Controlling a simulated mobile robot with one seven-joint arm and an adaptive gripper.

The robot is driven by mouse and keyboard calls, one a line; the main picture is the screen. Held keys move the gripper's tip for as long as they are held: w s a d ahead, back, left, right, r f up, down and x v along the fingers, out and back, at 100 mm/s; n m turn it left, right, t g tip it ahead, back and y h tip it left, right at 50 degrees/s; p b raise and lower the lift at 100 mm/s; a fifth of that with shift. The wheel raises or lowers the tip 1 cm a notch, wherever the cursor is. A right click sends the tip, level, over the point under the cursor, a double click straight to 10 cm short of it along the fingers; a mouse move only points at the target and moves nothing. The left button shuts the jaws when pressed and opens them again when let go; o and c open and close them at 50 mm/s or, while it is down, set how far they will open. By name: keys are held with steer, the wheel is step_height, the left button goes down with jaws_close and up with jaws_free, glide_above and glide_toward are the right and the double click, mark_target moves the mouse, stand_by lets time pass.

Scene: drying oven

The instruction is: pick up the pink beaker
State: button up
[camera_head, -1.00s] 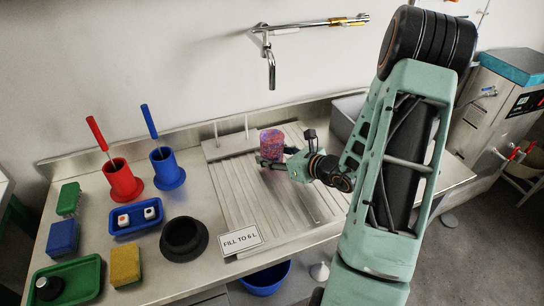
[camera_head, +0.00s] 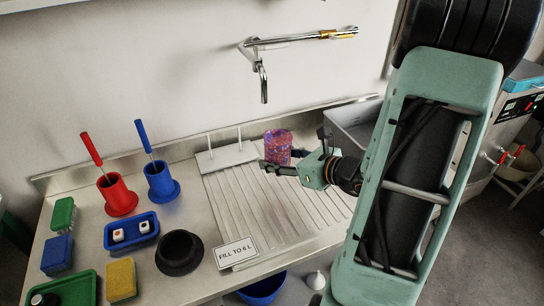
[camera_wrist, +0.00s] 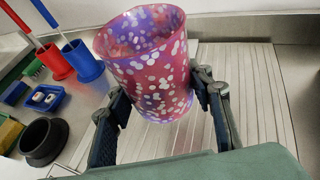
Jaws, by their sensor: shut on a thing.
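The pink beaker (camera_head: 278,147) is pink with purple and pale spots. My gripper (camera_head: 277,163) is shut on it, with one finger on each side of its lower part. In the wrist view the beaker (camera_wrist: 148,62) fills the middle, tilted, with its open rim toward the top. My gripper (camera_wrist: 160,112) has its fingers against the left and right of it. The beaker shows over the ribbed draining board (camera_head: 250,200); in the wrist view its base appears above the ribs. The far finger is partly hidden in the head view.
A red holder (camera_head: 117,195) and a blue holder (camera_head: 160,182) with upright handles stand at left. A blue tray (camera_head: 131,233), black ring (camera_head: 179,252) and "FILL TO 6 L" sign (camera_head: 236,252) lie nearer. A tap (camera_head: 263,80) hangs above; a sink (camera_head: 352,126) lies right.

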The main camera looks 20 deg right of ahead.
mark_target(281, 162)
steer(key=shift+s+d+r+p, duration=0.1)
steer(key=shift+s+r, duration=0.35)
steer(key=shift+s, duration=0.55)
steer(key=shift+s+d+r+p, duration=0.1)
steer(key=shift+s+r, duration=0.4)
steer(key=shift+s, duration=0.5)
steer(key=shift+s+r+p, duration=0.1)
steer(key=shift+s+r, duration=0.35)
steer(key=shift+s, duration=0.55)
steer(key=r+p, duration=0.3)
steer(key=r, duration=0.1)
steer(key=shift+s+r, duration=0.1)
steer(key=shift+s, duration=0.1)
